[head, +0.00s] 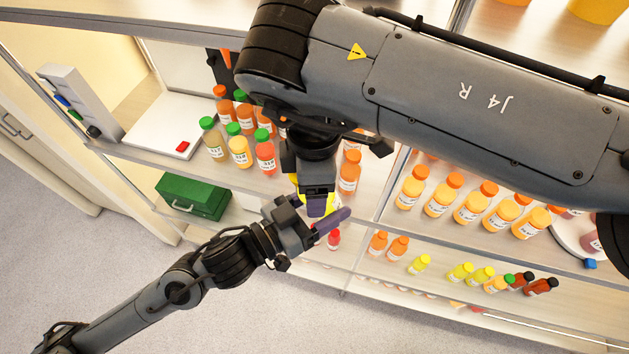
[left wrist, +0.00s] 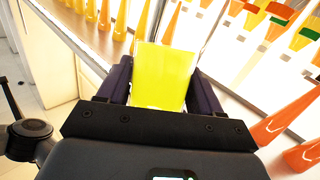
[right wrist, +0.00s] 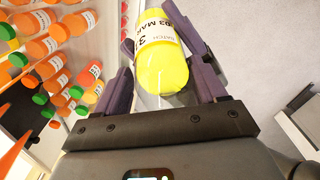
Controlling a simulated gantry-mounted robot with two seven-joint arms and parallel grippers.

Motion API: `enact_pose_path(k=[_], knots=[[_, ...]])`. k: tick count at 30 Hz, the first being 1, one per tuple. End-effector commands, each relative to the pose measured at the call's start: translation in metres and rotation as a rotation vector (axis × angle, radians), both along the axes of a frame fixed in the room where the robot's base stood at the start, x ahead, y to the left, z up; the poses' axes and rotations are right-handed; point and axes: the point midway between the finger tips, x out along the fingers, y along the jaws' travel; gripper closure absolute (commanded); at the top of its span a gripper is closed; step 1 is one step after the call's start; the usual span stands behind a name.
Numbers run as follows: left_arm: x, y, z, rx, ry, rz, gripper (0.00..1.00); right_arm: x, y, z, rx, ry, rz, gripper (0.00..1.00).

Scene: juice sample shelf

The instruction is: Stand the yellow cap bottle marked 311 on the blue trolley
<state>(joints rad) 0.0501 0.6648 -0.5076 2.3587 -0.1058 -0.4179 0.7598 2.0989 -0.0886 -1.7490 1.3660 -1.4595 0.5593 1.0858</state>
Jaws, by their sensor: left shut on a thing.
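A yellow bottle (right wrist: 163,68) with a white printed label is between the fingers of both grippers. The label shows "03 MAR" and a large 3, with the rest of the number cut off. My left gripper (left wrist: 160,72) is shut on the bottle, which fills the gap between its purple fingers. My right gripper (right wrist: 160,50) has its fingers on either side of the same bottle, with a gap showing at the left finger, so it looks open. In the head view the grippers meet in front of the shelf and mostly hide the bottle (head: 331,200). The blue trolley is not in view.
Shelves hold many bottles: green-capped ones (head: 238,152) at left, orange-capped ones (head: 443,196) at right, yellow-capped ones (head: 460,271) lower. A green case (head: 193,197) stands on the lower shelf at left. Grey floor (head: 120,270) is clear below. My right arm crosses above the shelves.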

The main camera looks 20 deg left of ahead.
Motion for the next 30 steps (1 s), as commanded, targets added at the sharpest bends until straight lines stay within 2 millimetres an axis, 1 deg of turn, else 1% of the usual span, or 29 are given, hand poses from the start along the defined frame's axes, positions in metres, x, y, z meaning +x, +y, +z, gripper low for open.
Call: enact_pose_path(k=[1,6,9,10,12,15,16,26,30], knots=[[0.000,0.000,0.011,-0.016,-0.022,0.000,0.76,-0.001,-0.001,-0.004,-0.007,0.005,0.002,0.38],[0.000,0.001,0.012,-0.017,-0.024,0.000,0.76,0.000,-0.002,-0.005,-0.008,0.004,0.001,0.64],[0.000,0.000,0.012,-0.018,-0.023,0.000,0.76,0.000,-0.002,-0.005,-0.009,0.003,-0.001,0.77],[0.000,0.000,0.012,-0.018,-0.023,0.000,0.33,0.000,-0.002,-0.004,-0.008,0.002,-0.001,0.77],[0.000,0.000,0.011,-0.016,-0.021,0.000,0.23,0.000,-0.002,-0.004,-0.007,0.002,-0.001,0.91],[0.000,0.000,0.009,-0.013,-0.017,0.000,0.07,0.000,-0.001,-0.003,-0.006,0.001,-0.001,0.92],[0.000,0.000,0.008,-0.012,-0.016,0.000,0.05,0.000,-0.001,-0.003,-0.005,0.001,-0.001,0.92],[-0.001,0.001,0.003,-0.012,0.001,-0.001,0.05,0.000,-0.001,-0.001,-0.004,0.001,-0.001,0.92],[-0.008,0.007,-0.010,-0.039,0.064,-0.008,0.05,0.000,-0.001,-0.001,-0.003,0.001,-0.001,0.92]])
